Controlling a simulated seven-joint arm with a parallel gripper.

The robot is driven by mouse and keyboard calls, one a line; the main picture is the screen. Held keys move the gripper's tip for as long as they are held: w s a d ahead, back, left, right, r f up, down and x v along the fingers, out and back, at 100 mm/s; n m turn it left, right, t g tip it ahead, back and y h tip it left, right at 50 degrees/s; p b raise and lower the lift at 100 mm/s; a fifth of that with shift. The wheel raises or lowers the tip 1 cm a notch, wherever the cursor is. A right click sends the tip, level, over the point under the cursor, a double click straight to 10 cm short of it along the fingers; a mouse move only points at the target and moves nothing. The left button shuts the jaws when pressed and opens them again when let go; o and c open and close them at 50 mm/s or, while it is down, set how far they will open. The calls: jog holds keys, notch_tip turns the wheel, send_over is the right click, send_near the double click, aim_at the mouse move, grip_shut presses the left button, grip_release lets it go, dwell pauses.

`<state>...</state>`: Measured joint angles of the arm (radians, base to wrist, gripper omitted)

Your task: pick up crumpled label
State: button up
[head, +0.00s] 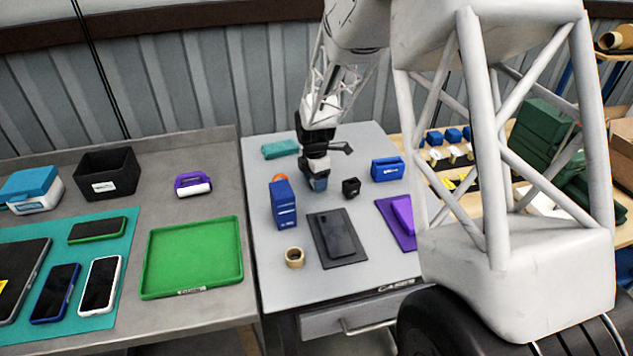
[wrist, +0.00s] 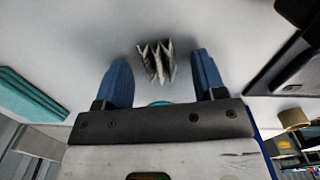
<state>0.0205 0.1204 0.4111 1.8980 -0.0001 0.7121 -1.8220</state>
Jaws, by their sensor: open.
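The crumpled label (wrist: 157,62), a small pale piece folded in zigzag with dark marks, lies on the light grey table in the wrist view. My gripper (wrist: 160,58) is open, with one blue finger to the left of the label and the other to the right. The label sits between the lines of the fingertips, with a gap to each finger. I cannot tell how far above the table the fingertips are. In the head view my gripper (head: 319,183) is low over the grey table (head: 265,240); I cannot make out the label there.
A blue carton (head: 284,205) stands left of my gripper and a small black box (head: 351,187) stands right. A teal box (head: 280,149) lies behind; a blue box (head: 387,168) is farther right. A dark slab (head: 338,235) and a tan roll (head: 294,257) lie in front.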

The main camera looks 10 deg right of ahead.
jog(key=shift+c, duration=0.3)
jog(key=c, duration=0.9)
jog(key=shift+r, duration=0.15)
jog(key=shift+c, duration=0.2)
jog(key=shift+r, duration=0.45)
jog(key=shift+s+r, duration=0.25)
jog(key=shift+r, duration=1)
jog(key=s, duration=0.5)
jog(key=s+r, duration=0.1)
jog(key=s, duration=0.9)
jog(key=shift+s+a+r, duration=0.15)
jog(key=shift+s, duration=0.15)
